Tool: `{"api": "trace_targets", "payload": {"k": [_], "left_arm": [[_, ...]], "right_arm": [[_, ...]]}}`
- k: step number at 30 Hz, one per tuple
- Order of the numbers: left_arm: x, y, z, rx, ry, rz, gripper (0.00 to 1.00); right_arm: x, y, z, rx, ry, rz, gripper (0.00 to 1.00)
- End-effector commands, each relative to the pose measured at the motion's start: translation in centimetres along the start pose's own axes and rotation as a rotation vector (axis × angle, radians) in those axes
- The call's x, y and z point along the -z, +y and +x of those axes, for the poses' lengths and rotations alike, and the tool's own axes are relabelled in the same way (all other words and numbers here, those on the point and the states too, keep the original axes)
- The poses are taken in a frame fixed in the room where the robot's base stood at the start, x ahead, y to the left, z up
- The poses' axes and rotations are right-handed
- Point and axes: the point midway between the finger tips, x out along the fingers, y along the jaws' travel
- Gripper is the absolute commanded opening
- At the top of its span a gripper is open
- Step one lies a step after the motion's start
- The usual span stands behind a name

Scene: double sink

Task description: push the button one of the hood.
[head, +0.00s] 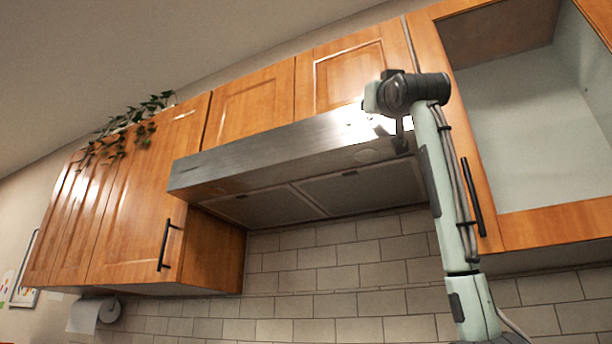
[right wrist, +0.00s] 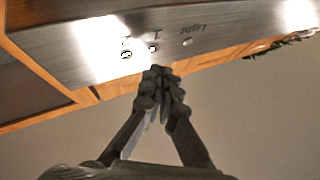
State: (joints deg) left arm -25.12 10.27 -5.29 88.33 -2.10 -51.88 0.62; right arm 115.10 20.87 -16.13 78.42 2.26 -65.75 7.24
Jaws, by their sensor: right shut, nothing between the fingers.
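The steel range hood (head: 270,155) hangs under the wooden cabinets in the head view, with my right arm's wrist in front of its right end. The right wrist view shows the hood's front face (right wrist: 70,50) upside down, with three small round buttons. The middle button (right wrist: 153,48) sits by a mark that looks like an inverted 1. A button by a 2-like mark (right wrist: 126,55) is to its left, and one by a word (right wrist: 187,42) to its right. My right gripper (right wrist: 160,72) is shut and empty, its tips just below the middle button; I cannot tell whether they touch the hood.
An open cabinet (head: 530,120) is right of the hood, with a black door handle (head: 473,197) close beside my right arm. A closed cabinet (head: 140,200) with a handle is at the left. The tiled wall (head: 340,260) lies below.

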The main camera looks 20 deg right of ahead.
Motion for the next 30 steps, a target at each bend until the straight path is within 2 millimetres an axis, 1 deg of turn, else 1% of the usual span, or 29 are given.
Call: {"api": "trace_targets", "payload": {"k": [3,13,30], "left_arm": [[0.0,0.1,0.4,0.000,0.000,-0.001,0.57],[-0.1,0.2,1.0,-0.001,0.001,-0.002,0.57],[-0.1,0.2,1.0,-0.001,0.001,-0.002,0.57]], "right_arm": [[0.6,-0.7,-1.0,0.001,0.002,0.000,0.00],[2.1,-2.2,-3.0,0.000,0.001,0.000,0.00],[2.3,-2.3,-3.2,0.000,0.000,0.000,0.00]]}}
